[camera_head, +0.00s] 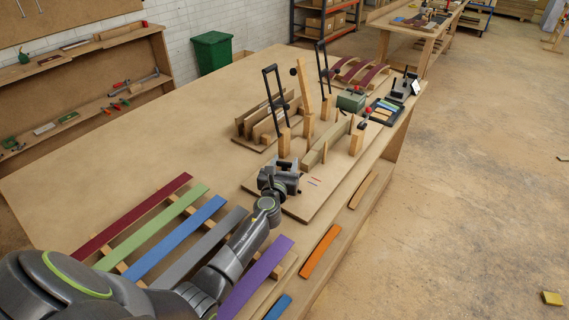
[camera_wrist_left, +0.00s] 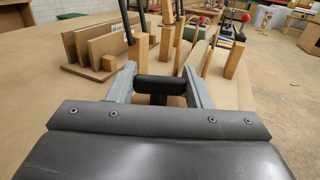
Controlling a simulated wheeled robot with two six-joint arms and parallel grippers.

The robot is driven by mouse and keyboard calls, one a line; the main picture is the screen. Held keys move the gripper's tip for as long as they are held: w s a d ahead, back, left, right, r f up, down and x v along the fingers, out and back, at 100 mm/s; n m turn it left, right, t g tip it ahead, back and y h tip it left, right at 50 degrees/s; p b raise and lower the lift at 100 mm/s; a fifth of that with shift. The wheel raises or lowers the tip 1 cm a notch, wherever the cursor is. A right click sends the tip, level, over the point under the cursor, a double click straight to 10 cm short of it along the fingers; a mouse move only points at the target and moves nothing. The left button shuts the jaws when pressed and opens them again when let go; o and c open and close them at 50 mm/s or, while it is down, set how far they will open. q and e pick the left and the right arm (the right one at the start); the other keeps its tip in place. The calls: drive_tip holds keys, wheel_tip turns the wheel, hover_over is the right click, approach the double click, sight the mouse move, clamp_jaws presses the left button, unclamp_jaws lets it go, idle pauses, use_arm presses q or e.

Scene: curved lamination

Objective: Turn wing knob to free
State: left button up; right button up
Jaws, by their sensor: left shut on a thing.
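The wing knob (camera_wrist_left: 160,84) shows in the left wrist view as a black bar on a short dark stem. My left gripper (camera_wrist_left: 158,86) has a grey finger on each side of it and is shut on it. In the head view my left gripper (camera_head: 284,168) is at the near end of the bending fixture, and it mostly hides the knob there. The fixture has a flat base board (camera_head: 309,202), upright wooden posts (camera_head: 284,142) and a pale curved form (camera_head: 326,144). My right gripper is in neither view.
Coloured strips, among them a blue strip (camera_head: 178,238) and a purple strip (camera_head: 256,276), lie on the near table. Black-handled clamps (camera_head: 274,92) stand behind the fixture. An orange strip (camera_head: 320,252) lies along the right edge. The table's left middle (camera_head: 150,150) is clear.

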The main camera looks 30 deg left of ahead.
use_arm(q)
drive_tip(key=n+y, duration=0.1)
drive_tip(key=y, duration=0.1)
drive_tip(key=n+g+y+b, duration=0.1)
drive_tip(key=y, duration=0.1)
drive_tip(key=shift+d+f+n+g, duration=0.1)
drive_tip(key=shift+f+n+g, duration=0.05)
drive_tip(key=shift+n+g, duration=0.2)
drive_tip(key=n+g+y+b, duration=0.3)
drive_tip(key=y, duration=0.1)
drive_tip(key=shift+w+n+g+y, duration=0.1)
drive_tip(key=shift+n+g+y, duration=0.15)
drive_tip(key=shift+n+y, duration=0.1)
drive_tip(key=n+g+y+b, duration=0.2)
drive_tip(key=g, duration=0.1)
drive_tip(key=n+g+y+b, duration=0.2)
drive_tip(key=n+g+b, duration=0.1)
drive_tip(key=shift+f+g+b, duration=0.1)
drive_tip(key=shift+g+b, duration=0.2)
drive_tip(key=shift+b, duration=0.05)
drive_tip(key=shift+r+n+g+y+b, duration=0.1)
drive_tip(key=shift+n+g+y+b, duration=0.05)
drive_tip(key=shift+n+g+b, duration=0.55)
drive_tip(key=shift+r+n+g+y+b, duration=0.1)
drive_tip(key=shift+n+g+b, duration=0.3)
drive_tip(key=shift+g+b, duration=0.5)
drive_tip(key=o, duration=1)
